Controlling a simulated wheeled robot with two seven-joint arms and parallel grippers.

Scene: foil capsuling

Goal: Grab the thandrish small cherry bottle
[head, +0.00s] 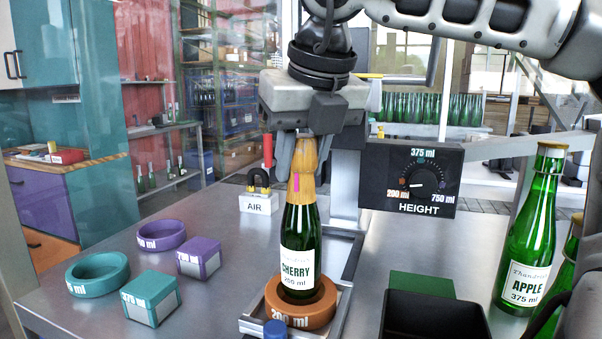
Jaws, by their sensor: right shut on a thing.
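In the head view, a small green cherry bottle (299,237) with gold foil on its neck stands upright in the middle. Its white label reads "Cherry" and a small volume that looks like 200 ml. Its base sits in the brown ring marked 200 ml (301,313). My right gripper (305,148) comes down from above, with its fingers shut around the foil-covered neck of the bottle. The bottle's top is hidden between the fingers. My left gripper is not in view.
A height dial box (411,180) stands right of the bottle. An apple bottle (531,230) stands at the right, beside another partly cut off. A black bin (436,316) is at the front. Teal ring (97,287), purple ring (161,247) and two blocks lie left. An AIR box (259,203) stands behind.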

